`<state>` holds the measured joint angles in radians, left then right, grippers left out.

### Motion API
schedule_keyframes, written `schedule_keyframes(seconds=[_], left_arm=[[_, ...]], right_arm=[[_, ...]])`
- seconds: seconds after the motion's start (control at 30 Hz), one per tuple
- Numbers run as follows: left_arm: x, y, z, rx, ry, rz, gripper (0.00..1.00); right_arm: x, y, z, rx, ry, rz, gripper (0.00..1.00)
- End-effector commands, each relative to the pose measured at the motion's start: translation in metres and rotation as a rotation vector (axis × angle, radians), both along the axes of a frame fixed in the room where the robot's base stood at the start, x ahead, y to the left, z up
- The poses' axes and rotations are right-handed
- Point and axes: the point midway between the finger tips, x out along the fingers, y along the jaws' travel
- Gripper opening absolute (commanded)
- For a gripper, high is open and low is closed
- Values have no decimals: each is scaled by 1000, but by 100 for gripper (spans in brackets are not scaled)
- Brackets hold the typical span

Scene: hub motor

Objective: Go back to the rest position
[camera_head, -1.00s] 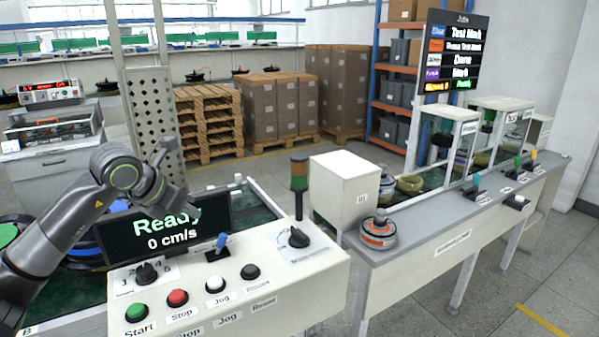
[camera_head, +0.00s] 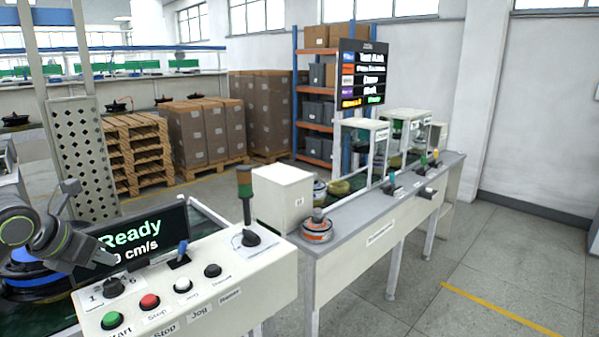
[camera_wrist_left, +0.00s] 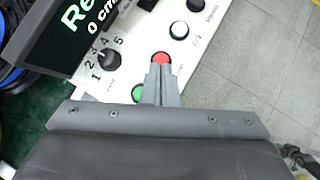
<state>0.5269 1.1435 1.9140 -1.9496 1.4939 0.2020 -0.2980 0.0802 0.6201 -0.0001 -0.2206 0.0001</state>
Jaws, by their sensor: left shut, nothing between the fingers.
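My left gripper (camera_wrist_left: 161,78) is shut and empty in the left wrist view. Its fingers overlap the white control panel there, between the green button (camera_wrist_left: 138,93) and the red button (camera_wrist_left: 160,58); the gap to the panel cannot be told. In the head view my left arm (camera_head: 40,235) comes in at the left edge and is folded in front of the display (camera_head: 140,232), hiding part of its speed reading. My right gripper is not seen in the head view.
The control panel (camera_head: 215,290) has several buttons, a dial and a blue-handled lever (camera_head: 181,254). A grey bench (camera_head: 375,215) bears an orange-ringed motor (camera_head: 317,231) and a white box (camera_head: 283,198). Open floor (camera_head: 480,270) lies at the right.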

Motion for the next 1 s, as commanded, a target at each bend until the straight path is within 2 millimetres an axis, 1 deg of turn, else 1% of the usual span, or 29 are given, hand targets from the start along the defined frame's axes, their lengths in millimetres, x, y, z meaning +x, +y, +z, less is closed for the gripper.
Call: schedule_keyframes(seconds=[0.03,0.2,0.37,0.57,0.67,0.7,0.8,0.9,1.0], left_arm=[[0,-9,-5,-29,-6,-22,0],[1,-36,-14,-129,-38,-89,0],[-1,-67,-21,-259,-74,-158,0],[-9,-112,-24,-495,-140,-237,0],[-18,-139,-21,-680,-185,-268,0],[-22,-149,-18,-770,-209,-274,0],[-32,-166,-6,-1011,-270,-259,0],[-40,-169,6,-1249,-330,-200,0],[-47,-161,15,-1479,-389,-96,0]], right_arm=[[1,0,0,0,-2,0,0],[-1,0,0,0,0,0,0],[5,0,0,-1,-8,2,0],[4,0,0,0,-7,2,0],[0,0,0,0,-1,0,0],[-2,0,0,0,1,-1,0],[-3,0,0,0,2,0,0],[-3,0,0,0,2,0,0],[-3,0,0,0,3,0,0]])
